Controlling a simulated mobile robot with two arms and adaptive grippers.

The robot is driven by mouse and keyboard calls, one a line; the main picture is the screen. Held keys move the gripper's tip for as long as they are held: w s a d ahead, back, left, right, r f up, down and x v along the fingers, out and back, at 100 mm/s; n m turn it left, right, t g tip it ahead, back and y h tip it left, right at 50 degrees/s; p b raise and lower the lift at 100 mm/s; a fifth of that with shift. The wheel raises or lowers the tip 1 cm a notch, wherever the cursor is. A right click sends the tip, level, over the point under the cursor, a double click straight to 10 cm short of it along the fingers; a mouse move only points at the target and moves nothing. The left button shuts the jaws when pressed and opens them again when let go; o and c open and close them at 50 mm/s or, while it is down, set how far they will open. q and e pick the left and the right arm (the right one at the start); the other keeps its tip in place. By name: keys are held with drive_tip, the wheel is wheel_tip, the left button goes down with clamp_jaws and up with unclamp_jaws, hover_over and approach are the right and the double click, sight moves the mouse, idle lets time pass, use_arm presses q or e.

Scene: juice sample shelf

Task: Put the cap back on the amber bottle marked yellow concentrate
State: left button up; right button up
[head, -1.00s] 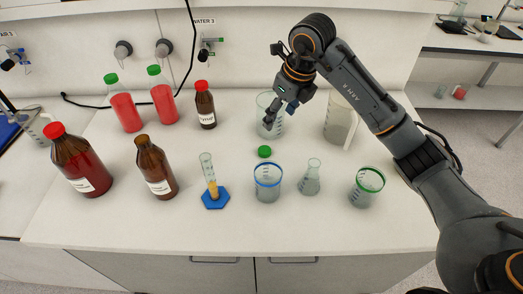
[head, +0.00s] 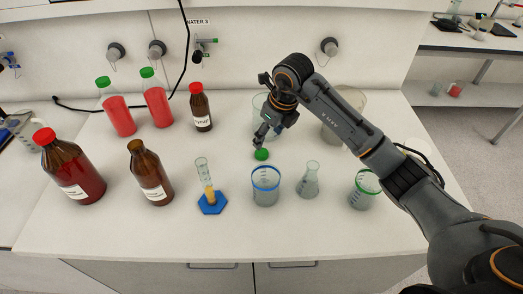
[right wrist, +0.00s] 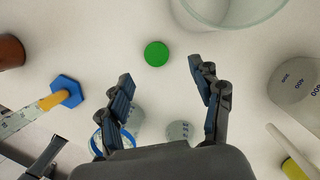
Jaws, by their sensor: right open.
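A brown amber bottle (head: 150,175) stands upright without a cap on the bench, left of centre. Its label is too small to read. A green cap (head: 261,154) lies flat on the bench behind the blue-rimmed beaker. My right gripper (head: 263,135) is open and empty, with its fingertips just above and behind the cap in the head view. In the right wrist view the cap (right wrist: 156,54) lies ahead of the spread fingers, between their lines and apart from them. At most a small part of my left gripper (head: 5,133) shows at the left edge.
A red-capped amber bottle (head: 70,170) stands left of the open one. A graduated cylinder (head: 207,190), a blue-rimmed beaker (head: 265,190), a flask (head: 309,182) and a green-rimmed beaker (head: 362,192) stand in front. A large clear beaker (right wrist: 230,8) is behind the cap.

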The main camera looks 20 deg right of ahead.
sight(262, 152)
drive_tip(key=shift+x, duration=0.8)
drive_tip(key=shift+f, duration=0.1)
drive_tip(key=shift+a+f+p, duration=0.15)
drive_tip(key=shift+f+p, duration=0.1)
drive_tip(key=shift+p, duration=0.2)
drive_tip(key=p+x, duration=0.1)
drive_tip(key=x, duration=0.2)
drive_tip(key=shift+a+f+p, duration=0.2)
drive_tip(key=shift+f+p, duration=0.1)
drive_tip(key=shift+f, duration=0.45)
drive_tip(key=c, duration=0.8)
